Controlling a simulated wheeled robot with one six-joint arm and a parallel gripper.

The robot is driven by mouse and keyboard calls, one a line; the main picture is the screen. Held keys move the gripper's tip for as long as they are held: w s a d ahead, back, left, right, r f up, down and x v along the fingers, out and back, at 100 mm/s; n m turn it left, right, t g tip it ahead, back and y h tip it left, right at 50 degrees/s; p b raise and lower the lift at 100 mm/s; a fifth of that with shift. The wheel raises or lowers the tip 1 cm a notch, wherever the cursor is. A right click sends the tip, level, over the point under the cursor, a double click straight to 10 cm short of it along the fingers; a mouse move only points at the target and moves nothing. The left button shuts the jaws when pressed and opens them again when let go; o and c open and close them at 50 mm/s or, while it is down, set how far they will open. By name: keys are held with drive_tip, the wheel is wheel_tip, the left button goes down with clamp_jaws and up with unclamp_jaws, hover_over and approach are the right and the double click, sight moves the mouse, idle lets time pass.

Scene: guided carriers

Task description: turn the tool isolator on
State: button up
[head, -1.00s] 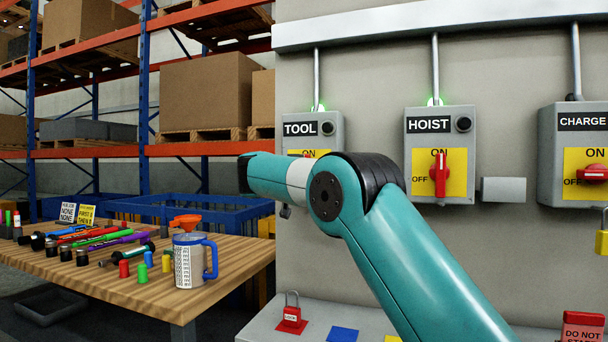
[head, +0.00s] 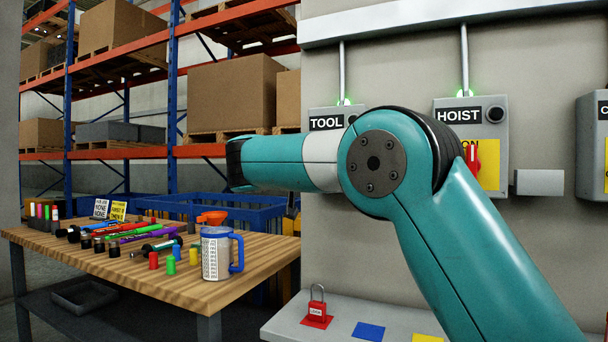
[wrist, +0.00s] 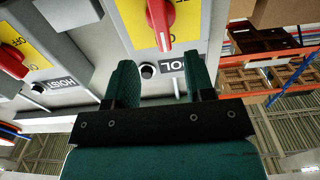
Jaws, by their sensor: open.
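The tool isolator (head: 326,122) is a grey wall box labelled TOOL, with a green glow above it. My arm hides its lower part in the head view. In the wrist view its yellow plate (wrist: 191,22) and red handle (wrist: 160,22) show, cut by the top edge. The handle's visible end points towards the TOOL label, like the hoist handle beside it. The ON and OFF words on this plate are not readable. My gripper (wrist: 160,72) is open, its two fingers apart, with the handle beyond and between them, not gripped. The head view hides the fingers.
The hoist isolator (head: 486,117) is to the right, with a grey block (head: 538,183) beside it. A grey shelf (head: 345,320) below carries a red padlock (head: 316,310). A wooden table (head: 180,278) with a mug (head: 216,256) and tools stands left.

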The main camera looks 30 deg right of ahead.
drive_tip(key=v, duration=0.6)
drive_tip(key=shift+s+a+b, duration=0.2)
drive_tip(key=shift+a+b, duration=0.05)
drive_tip(key=shift+b, duration=0.1)
wheel_tip(320, 180, down, 7)
drive_tip(key=a+n+t+y, duration=0.1)
drive_tip(key=a+n+y, duration=0.1)
drive_tip(key=n+y, duration=0.35)
drive_tip(key=s+a+f+n+g+y, duration=0.4)
drive_tip(key=s+a+f+y, duration=0.15)
drive_tip(key=s+f, duration=0.4)
drive_tip(key=s+a+f+n+g+y, duration=0.3)
drive_tip(key=s+a+f+n+y, duration=0.25)
drive_tip(key=s+f, duration=0.4)
drive_tip(key=s+a+f+n+g+y, duration=0.1)
drive_tip(key=s+a+g, duration=0.15)
drive_tip(key=s, duration=0.65)
drive_tip(key=s+a+f+n+g+y, duration=0.1)
drive_tip(key=s+n+g, duration=0.15)
drive_tip(key=s, duration=0.55)
wheel_tip(320, 180, up, 14)
drive_tip(key=p, duration=1.4)
drive_tip(key=shift+w+r+m, duration=0.2)
drive_tip(key=shift+w+m, duration=0.05)
drive_tip(key=shift+m, duration=0.2)
drive_tip(key=shift+d, duration=0.15)
